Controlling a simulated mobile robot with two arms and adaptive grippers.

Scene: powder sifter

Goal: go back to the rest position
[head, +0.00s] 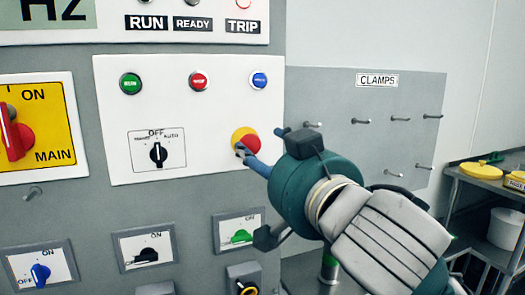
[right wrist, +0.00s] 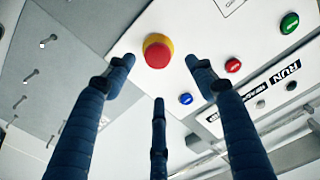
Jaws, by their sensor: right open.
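My right gripper (head: 262,143) is in front of the white control panel, with its arm coming in from the lower right. Its dark blue fingers are spread open and empty, as the right wrist view also shows (right wrist: 159,72). A red mushroom button on a yellow base (head: 244,139) is straight ahead of the fingers. In the head view a fingertip overlaps the button's lower edge. In the right wrist view the button (right wrist: 157,52) shows between and beyond the fingertips, with visible gaps at both sides. My left gripper is not in view.
The panel carries a green button (head: 131,83), a red button (head: 199,80), a blue button (head: 259,80) and a black selector (head: 158,153). A grey board marked CLAMPS (head: 377,80) with several pegs is at right. A metal shelf (head: 487,180) stands at the far right.

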